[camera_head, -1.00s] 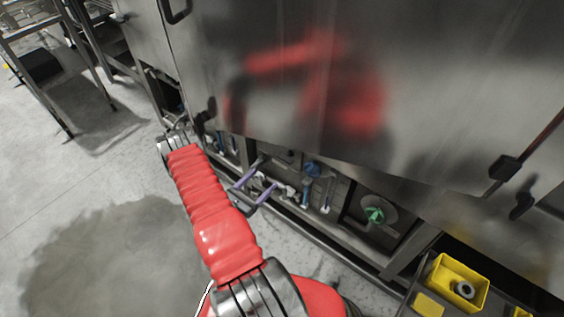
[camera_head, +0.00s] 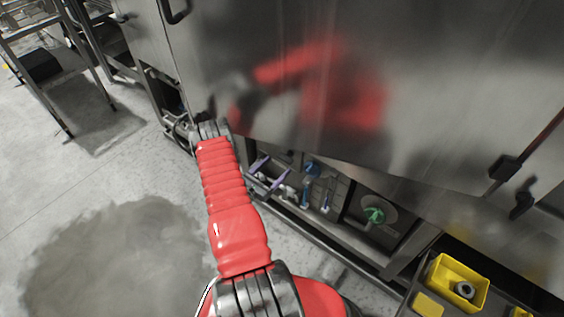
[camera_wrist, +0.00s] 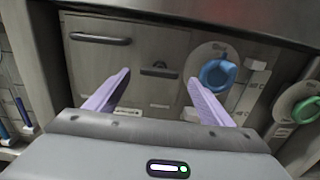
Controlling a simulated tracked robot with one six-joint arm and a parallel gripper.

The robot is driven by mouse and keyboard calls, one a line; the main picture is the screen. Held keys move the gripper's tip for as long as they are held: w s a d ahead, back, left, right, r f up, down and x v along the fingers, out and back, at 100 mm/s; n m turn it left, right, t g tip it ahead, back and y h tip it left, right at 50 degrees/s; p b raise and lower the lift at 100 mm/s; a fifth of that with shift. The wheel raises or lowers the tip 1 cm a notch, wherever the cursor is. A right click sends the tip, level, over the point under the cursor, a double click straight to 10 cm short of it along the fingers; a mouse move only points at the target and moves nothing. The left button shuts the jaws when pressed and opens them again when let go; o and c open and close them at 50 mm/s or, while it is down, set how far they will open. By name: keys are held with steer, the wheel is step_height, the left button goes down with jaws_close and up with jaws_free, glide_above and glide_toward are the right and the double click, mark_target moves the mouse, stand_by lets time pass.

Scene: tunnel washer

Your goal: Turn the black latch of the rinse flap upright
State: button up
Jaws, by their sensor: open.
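The black latch (camera_wrist: 158,70) lies across, about level, near the right side of a grey metal flap (camera_wrist: 105,62) in the wrist view. My gripper (camera_wrist: 159,80) is open, with its two purple fingers apart and nothing between them. In the wrist picture the fingertips frame the latch, one on each side; whether they touch it I cannot tell. In the head view my gripper (camera_head: 272,173) is low at the machine's open lower bay, and the latch cannot be made out there.
A dark bar handle (camera_wrist: 100,38) is at the flap's upper left. A blue valve knob (camera_wrist: 217,75) is close right of my right finger, with a green knob (camera_wrist: 306,110) farther right. A steel panel (camera_head: 330,90) overhangs the bay. A yellow bin (camera_head: 458,283) stands lower right.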

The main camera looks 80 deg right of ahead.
mark_target(283, 160)
steer(key=shift+x, duration=2.5)
steer(key=shift+c, duration=0.4)
steer(key=c, duration=1)
steer(key=shift+o, duration=0.2)
